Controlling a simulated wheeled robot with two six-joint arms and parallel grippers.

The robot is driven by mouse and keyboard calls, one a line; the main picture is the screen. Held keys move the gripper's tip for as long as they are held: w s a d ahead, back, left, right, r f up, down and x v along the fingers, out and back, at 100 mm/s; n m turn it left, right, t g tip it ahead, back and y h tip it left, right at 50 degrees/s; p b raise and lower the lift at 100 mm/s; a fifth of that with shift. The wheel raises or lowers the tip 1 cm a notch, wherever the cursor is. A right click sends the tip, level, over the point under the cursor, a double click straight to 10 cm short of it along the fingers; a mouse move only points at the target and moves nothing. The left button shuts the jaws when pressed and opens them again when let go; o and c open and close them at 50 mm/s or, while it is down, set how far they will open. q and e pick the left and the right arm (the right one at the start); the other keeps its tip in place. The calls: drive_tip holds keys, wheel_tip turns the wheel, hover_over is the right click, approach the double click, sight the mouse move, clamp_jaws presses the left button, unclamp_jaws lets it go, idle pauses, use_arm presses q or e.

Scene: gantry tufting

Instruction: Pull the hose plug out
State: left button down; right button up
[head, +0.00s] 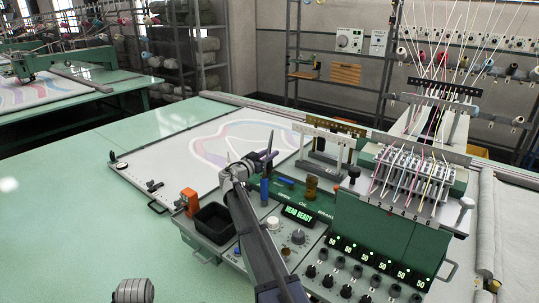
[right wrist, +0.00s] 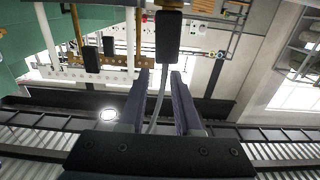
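My right gripper (head: 266,156) is above the green control panel (head: 283,196) of the tufting machine. The right wrist view shows its two dark fingers (right wrist: 163,100) apart, with a gap between them. A thin grey hose (right wrist: 154,112) shows in that gap. It leads up to a black block (right wrist: 169,38) beyond the fingertips, which looks like the plug, though I cannot be sure. I cannot tell whether the hose touches a finger. I cannot pick out the plug in the head view. My left gripper's fingers are not in view.
An orange box (head: 190,201) and a black open bin (head: 213,222) stand left of my right arm. A white gantry bar (head: 323,129) is behind the panel. Needle heads with threads (head: 412,175) rise to the right.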

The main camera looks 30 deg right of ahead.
drive_tip(key=v, duration=0.7)
drive_tip(key=shift+s+a, duration=0.15)
drive_tip(key=shift+a, duration=0.2)
